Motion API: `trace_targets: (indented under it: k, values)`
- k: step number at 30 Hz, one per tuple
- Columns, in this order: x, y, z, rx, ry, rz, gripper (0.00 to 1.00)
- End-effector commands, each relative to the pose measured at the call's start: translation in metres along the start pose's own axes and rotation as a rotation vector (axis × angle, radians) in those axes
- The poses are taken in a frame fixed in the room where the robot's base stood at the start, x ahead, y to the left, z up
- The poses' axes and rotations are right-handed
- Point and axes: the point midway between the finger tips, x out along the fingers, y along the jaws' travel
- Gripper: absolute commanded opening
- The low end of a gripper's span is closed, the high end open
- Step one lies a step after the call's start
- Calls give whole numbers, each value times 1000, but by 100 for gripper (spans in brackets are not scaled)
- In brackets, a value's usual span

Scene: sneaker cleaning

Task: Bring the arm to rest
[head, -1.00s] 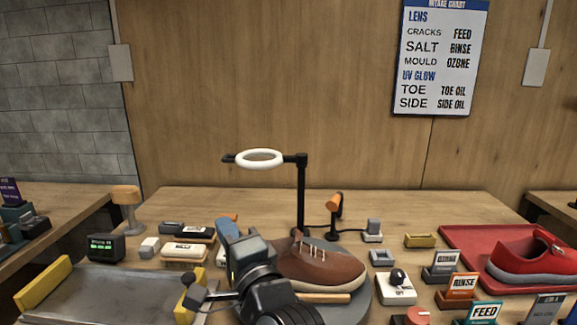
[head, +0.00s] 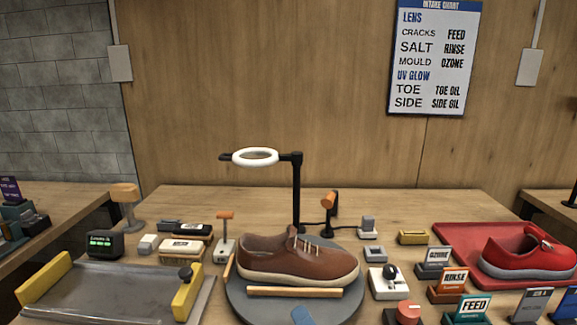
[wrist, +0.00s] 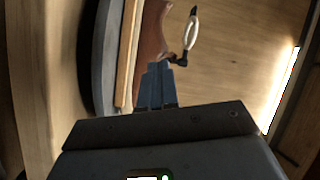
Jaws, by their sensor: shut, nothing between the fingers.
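My gripper (wrist: 158,88) shows in the wrist view, its blue-grey fingers together with nothing between them. In the head view only a small blue piece, probably my fingertip (head: 302,315), shows at the bottom edge, in front of the round turntable (head: 245,300). The brown shoe (head: 290,262) sits on the turntable, its toe to the right, behind a wooden strip (head: 294,292). Part of the shoe also shows in the wrist view (wrist: 152,35), beyond the fingers. The rest of my arm is out of the head view.
A ring lamp (head: 256,157) stands behind the turntable. A grey tray (head: 105,290) with yellow ends lies left. A red shoe (head: 525,253) sits on a red tray (head: 460,236) at right. Small label blocks, such as the FEED block (head: 473,306), and a red knob (head: 408,311) crowd the front right.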

Motion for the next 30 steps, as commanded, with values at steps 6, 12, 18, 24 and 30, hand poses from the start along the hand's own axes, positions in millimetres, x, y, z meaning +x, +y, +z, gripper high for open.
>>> trace_targets:
  k: [6,12,18,24,30]
  values:
    - [-102,52,-16,-242,45,108,0]
    - [-191,71,-25,-451,64,203,0]
    - [-274,68,-28,-652,59,300,0]
    - [-348,48,-28,-838,35,397,0]
    - [-401,18,-26,-999,-4,481,0]
